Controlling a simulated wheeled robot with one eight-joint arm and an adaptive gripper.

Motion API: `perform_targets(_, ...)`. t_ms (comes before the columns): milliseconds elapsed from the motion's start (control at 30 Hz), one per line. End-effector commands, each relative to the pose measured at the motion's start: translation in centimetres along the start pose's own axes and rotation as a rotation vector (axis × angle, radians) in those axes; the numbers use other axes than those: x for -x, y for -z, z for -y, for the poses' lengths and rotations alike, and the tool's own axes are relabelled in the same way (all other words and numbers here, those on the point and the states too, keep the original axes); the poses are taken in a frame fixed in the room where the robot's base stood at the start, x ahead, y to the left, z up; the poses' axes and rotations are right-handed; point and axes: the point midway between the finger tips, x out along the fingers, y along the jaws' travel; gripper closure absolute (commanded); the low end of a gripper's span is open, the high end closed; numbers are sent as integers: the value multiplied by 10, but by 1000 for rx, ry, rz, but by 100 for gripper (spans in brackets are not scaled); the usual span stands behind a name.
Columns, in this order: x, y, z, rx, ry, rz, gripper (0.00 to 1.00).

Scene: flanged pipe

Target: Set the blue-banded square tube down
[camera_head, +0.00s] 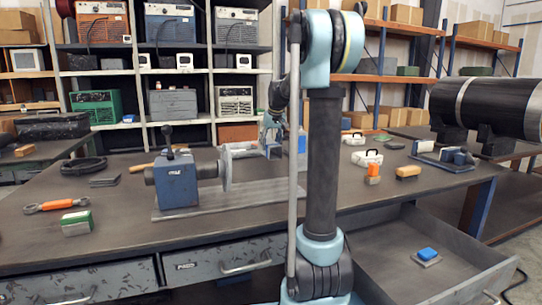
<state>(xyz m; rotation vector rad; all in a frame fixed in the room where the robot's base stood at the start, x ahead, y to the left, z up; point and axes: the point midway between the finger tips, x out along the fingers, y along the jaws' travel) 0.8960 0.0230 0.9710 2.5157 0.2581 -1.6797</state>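My gripper (271,146) is a small light-blue shape above the far middle of the workbench, left of my arm's upright link. Its fingers point down and are too small to show whether they are open or shut. I cannot clearly make out the blue-banded square tube. A small blue patch (301,142) shows behind my arm, right of the gripper, and is partly hidden. What, if anything, sits between the fingers cannot be told.
A blue bench machine (177,186) with a disc stands on the workbench (115,215), left of my gripper. An orange tool (57,204) and a green-white block (77,224) lie at left. An open drawer (385,270) holds a blue-topped block (427,254). A large black pipe (490,105) is at right.

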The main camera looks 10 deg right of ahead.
Motion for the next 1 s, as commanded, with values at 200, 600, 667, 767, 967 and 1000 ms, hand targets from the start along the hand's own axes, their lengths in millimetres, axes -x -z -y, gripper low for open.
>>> perform_targets(200, -12, -4, 2, 3, 1, 0, 92)
perform_targets(600, -42, -17, 2, 3, 1, -1, 92)
perform_targets(667, -42, -17, 2, 3, 1, -1, 92)
perform_targets(767, -42, -17, 2, 3, 1, -1, 92)
perform_targets(967, -42, -17, 2, 3, 1, 0, 30)
perform_targets(1000, -42, -17, 2, 3, 1, 0, 30)
